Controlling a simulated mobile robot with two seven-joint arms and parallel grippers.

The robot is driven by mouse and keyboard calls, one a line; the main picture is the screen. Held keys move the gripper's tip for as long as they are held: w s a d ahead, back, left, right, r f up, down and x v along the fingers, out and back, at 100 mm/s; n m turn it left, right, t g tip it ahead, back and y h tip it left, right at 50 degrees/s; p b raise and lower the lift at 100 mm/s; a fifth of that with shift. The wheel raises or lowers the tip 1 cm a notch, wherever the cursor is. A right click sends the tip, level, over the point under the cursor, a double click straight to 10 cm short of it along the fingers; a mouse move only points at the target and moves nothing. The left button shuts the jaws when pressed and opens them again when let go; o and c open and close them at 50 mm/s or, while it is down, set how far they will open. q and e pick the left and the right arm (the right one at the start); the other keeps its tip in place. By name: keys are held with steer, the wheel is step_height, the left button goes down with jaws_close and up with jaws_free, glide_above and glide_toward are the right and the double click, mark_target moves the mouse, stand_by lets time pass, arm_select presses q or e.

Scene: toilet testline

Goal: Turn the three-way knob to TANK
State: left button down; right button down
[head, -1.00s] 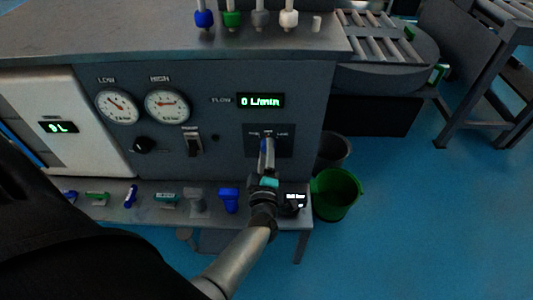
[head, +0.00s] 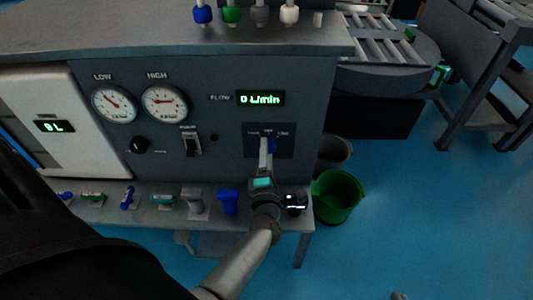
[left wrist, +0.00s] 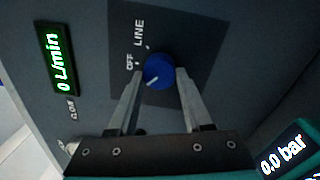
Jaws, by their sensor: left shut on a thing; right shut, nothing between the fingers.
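The blue three-way knob (head: 272,145) sits on a dark plate on the grey panel, below labels that run TANK, OFF, LINE from left to right. My left gripper (head: 268,145) is shut on the knob. The left wrist view shows the knob (left wrist: 158,71) between the two fingers, its white mark slanting to the lower left, past OFF on the side away from LINE. The TANK label is hidden there. Only a small tip of my right gripper (head: 398,296) shows at the bottom edge; it is shut and apart from everything.
The flow display (head: 261,98) reads 0 L/min. Two gauges (head: 164,103), a pump switch (head: 191,143) and a black knob (head: 139,145) are on the panel's left. A shelf (head: 178,216) with several valves runs below. A green bucket (head: 336,196) stands on the floor at right.

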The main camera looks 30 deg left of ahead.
steer(key=shift+a, duration=0.1)
stand_by(0.4)
arm_select(q)
steer(key=shift+c, duration=1.6)
jaws_free()
steer(key=shift+d, duration=0.1)
